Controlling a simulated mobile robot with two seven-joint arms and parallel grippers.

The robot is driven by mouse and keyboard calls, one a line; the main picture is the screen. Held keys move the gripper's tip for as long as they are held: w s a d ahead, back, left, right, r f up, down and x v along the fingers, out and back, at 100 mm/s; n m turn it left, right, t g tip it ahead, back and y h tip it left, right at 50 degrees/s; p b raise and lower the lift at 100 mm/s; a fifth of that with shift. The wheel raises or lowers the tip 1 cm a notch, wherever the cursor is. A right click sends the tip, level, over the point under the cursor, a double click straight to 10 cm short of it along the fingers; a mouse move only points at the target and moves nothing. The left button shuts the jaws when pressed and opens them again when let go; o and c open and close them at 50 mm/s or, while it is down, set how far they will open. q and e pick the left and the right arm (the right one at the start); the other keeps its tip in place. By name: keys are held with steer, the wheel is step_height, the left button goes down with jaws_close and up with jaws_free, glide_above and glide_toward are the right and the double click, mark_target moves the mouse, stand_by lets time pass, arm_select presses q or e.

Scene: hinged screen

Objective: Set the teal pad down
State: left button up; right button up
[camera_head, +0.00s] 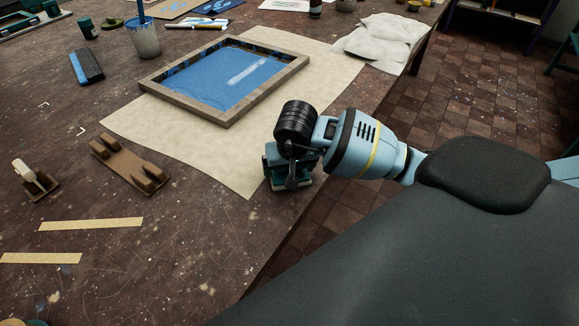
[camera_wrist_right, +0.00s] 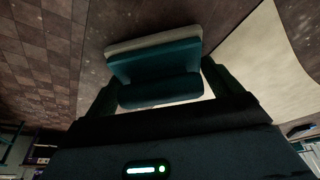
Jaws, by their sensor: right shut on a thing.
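The teal pad (camera_wrist_right: 155,68) is between the two fingers of my right gripper (camera_wrist_right: 160,82) in the right wrist view, with a pale layer along its far side. My right gripper (camera_head: 291,170) is shut on it. In the head view the gripper is at the table's right edge, by the near corner of the cream sheet. Only a little teal (camera_head: 272,153) shows there, mostly hidden by the gripper and wrist. I cannot tell whether the pad touches the table. My left gripper is not in view.
A wooden-framed blue screen (camera_head: 228,77) lies on the cream sheet (camera_head: 190,140). A brown wooden holder (camera_head: 128,165) and a small stand (camera_head: 36,182) are at left, with tan strips (camera_head: 91,224) nearer. White cloths (camera_head: 385,35) lie at the back right. The near tabletop (camera_head: 190,255) is clear.

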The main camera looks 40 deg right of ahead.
steer(key=shift+f, duration=0.2)
steer(key=o, duration=0.7)
steer(key=shift+r, duration=0.6)
steer(key=v, duration=1.1)
steer(key=shift+s+a+p, duration=0.15)
steer(key=shift+s+p, duration=0.05)
steer(key=shift+p, duration=0.15)
